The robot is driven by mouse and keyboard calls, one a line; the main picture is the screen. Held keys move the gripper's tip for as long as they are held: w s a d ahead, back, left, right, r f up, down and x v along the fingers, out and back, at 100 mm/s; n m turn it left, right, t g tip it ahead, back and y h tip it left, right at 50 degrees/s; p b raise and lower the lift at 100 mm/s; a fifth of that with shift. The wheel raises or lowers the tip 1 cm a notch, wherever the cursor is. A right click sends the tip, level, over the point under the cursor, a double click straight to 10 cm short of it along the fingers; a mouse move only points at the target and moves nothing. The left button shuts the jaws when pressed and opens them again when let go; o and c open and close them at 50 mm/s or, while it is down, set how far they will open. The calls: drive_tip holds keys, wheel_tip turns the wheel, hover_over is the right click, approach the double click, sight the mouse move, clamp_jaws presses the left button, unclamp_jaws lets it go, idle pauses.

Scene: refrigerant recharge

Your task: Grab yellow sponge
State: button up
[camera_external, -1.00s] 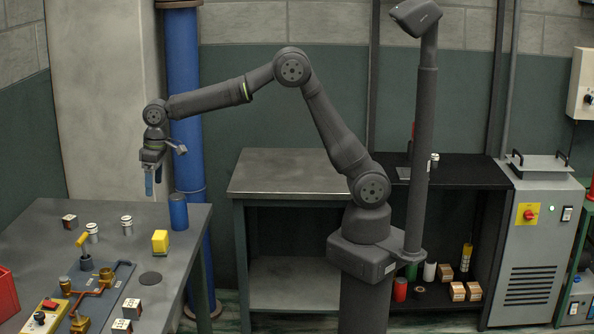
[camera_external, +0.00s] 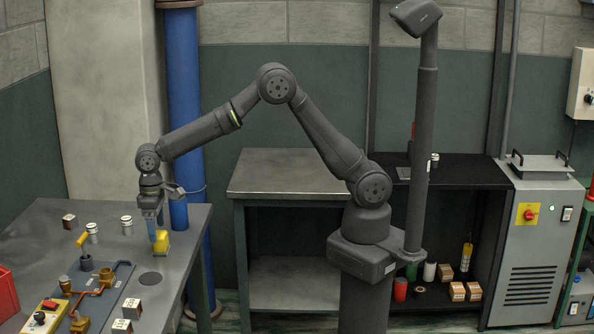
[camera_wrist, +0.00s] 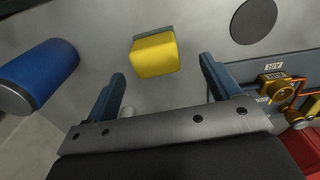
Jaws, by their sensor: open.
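The yellow sponge (camera_external: 161,243) stands on the grey table near its right side. In the wrist view the sponge (camera_wrist: 154,55) shows a grey strip along its top edge and lies ahead of the jaws, between their lines. My gripper (camera_external: 154,234) is open, pointing down with its blue fingers just over the sponge; one finger overlaps the sponge in the external view. In the wrist view my gripper (camera_wrist: 162,72) has its two fingers apart with nothing held. I cannot tell whether a finger touches the sponge.
A dark round disc (camera_external: 151,278) lies nearer the front. A brass-and-copper valve assembly (camera_external: 95,283), small cans (camera_external: 127,225) and a red bin (camera_external: 7,293) are to the left.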

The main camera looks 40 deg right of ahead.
sight(159, 234)
drive_tip(key=shift+d+f, duration=0.15)
drive_tip(key=shift+f, duration=1.25)
drive_tip(key=shift+d+f, duration=0.15)
drive_tip(key=shift+f, duration=1.2)
drive_tip(key=shift+c, duration=0.2)
drive_tip(key=c, duration=1)
